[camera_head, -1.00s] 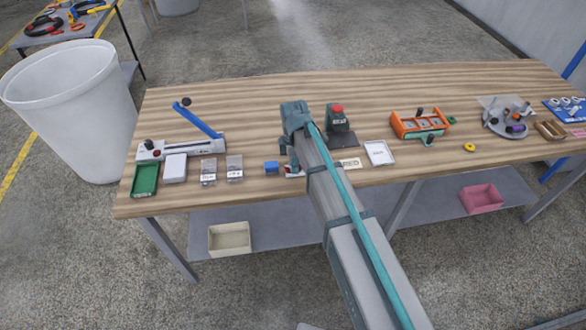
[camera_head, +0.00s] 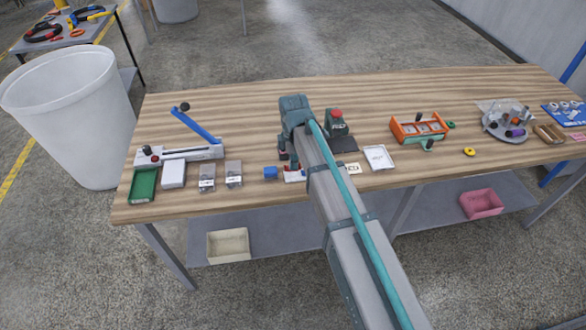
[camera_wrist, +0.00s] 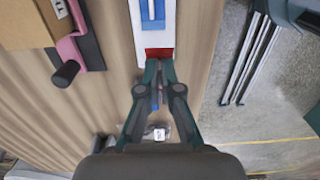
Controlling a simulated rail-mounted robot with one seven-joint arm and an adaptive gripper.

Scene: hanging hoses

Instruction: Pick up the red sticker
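A red patch (camera_wrist: 158,53), likely the red sticker, lies at the near end of a white strip (camera_wrist: 168,38) in the wrist view. My gripper (camera_wrist: 160,64) points at it with fingertips close together at its lower edge. I cannot tell whether they touch or pinch it. In the head view my gripper (camera_head: 289,165) is over the bench beside a small white piece (camera_head: 293,176) with some red. My arm hides part of that spot.
A green-grey machine with a red top (camera_head: 337,122) stands right behind my arm. The wooden bench (camera_head: 230,110) is clear at the back.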

